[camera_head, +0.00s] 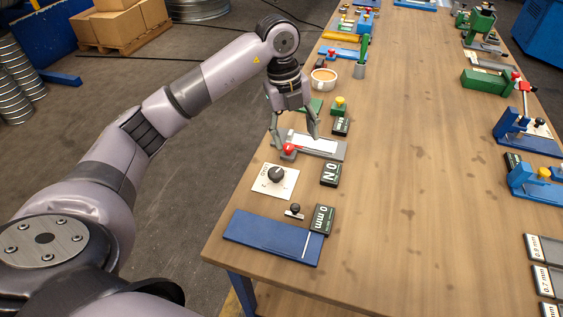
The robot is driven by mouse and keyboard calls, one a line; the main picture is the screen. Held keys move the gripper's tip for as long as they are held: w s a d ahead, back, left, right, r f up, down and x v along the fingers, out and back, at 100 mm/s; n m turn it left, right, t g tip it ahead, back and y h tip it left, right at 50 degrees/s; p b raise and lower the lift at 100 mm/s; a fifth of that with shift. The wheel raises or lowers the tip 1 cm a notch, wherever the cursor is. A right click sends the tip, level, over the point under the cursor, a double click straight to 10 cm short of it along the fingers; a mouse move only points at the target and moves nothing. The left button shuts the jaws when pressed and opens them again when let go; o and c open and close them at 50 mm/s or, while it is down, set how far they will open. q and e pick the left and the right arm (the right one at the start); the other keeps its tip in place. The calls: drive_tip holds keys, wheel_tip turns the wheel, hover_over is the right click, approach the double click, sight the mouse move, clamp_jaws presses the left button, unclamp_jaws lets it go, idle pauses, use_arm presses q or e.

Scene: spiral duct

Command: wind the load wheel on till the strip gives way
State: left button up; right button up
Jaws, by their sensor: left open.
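The load wheel (277,174) is a black knob on a white plate marked LOAD, near the table's left edge. Beyond it lies a grey fixture (338,151) holding a pale strip (316,144), with a red knob (289,149) at its near left end. The strip looks whole from here. My left gripper (294,138) is open, its fingers pointing down over the red knob end of the fixture, beyond the load wheel. Whether a finger touches the red knob I cannot tell. My right gripper is out of view.
A dark display (330,174) seems to read 0 N; another (321,219) reads 0 mm. A blue plate (262,233) and small black knob (295,208) lie nearer. A cup (323,79) stands beyond. The table's middle (420,170) is clear.

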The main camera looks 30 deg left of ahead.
use_arm(q)
drive_tip(key=r+n+y, duration=0.1)
drive_tip(key=r+y, duration=0.1)
hover_over(276, 172)
drive_tip(key=shift+n, duration=0.3)
wheel_tip(276, 172, down, 16)
drive_tip(key=shift+f+p, duration=0.1)
drive_tip(key=shift+p, duration=1)
drive_tip(key=shift+f, duration=0.65)
drive_tip(key=shift+c, duration=0.4)
drive_tip(key=c, duration=1.1)
